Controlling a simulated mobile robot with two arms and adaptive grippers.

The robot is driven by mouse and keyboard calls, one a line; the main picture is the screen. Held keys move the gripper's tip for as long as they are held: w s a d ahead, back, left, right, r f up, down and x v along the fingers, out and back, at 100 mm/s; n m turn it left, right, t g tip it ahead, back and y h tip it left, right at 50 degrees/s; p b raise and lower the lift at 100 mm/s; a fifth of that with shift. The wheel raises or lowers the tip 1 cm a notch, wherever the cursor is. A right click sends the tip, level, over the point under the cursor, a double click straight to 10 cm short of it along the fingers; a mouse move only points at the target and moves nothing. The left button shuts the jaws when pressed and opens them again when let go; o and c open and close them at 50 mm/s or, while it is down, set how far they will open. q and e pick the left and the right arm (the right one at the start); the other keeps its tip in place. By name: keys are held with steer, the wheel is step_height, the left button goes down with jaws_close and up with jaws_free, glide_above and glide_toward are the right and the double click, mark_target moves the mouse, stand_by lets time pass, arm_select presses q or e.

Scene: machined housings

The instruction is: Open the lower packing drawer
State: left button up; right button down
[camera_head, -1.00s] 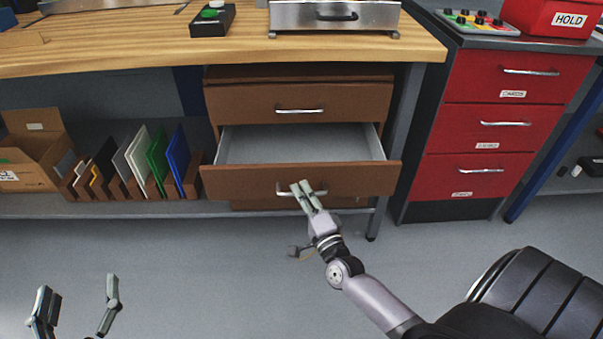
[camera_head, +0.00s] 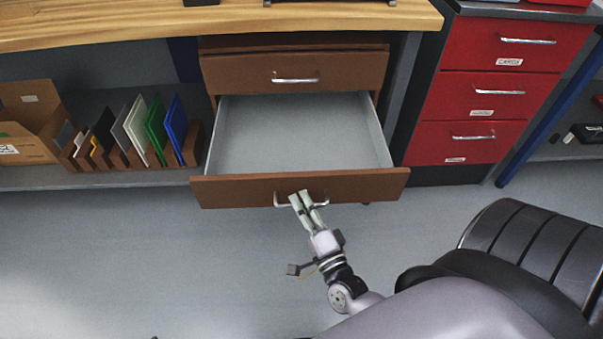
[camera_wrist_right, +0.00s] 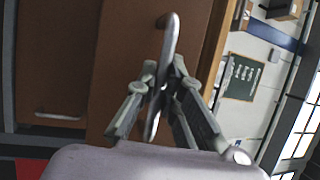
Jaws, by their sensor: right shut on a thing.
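The lower packing drawer (camera_head: 240,191) is brown with a grey inside. In the head view it stands far out from its cabinet below the workbench, and its inside looks empty. Its metal handle (camera_head: 283,204) is on the front panel. My right gripper (camera_head: 301,197) is shut on this handle. In the right wrist view the handle (camera_wrist_right: 169,40) runs between the fingers of the gripper (camera_wrist_right: 160,85). The upper drawer (camera_head: 235,77) is shut. My left gripper is not in the head view now.
Red drawers (camera_head: 470,95) stand shut at the right. A cardboard box (camera_head: 38,122) and a wooden rack of coloured panels (camera_head: 192,145) are on the low shelf at the left. The grey floor (camera_head: 140,250) in front of the drawer is clear.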

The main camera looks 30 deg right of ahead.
steer(key=c, duration=1.7)
jaws_free()
steer(key=v, duration=1.2)
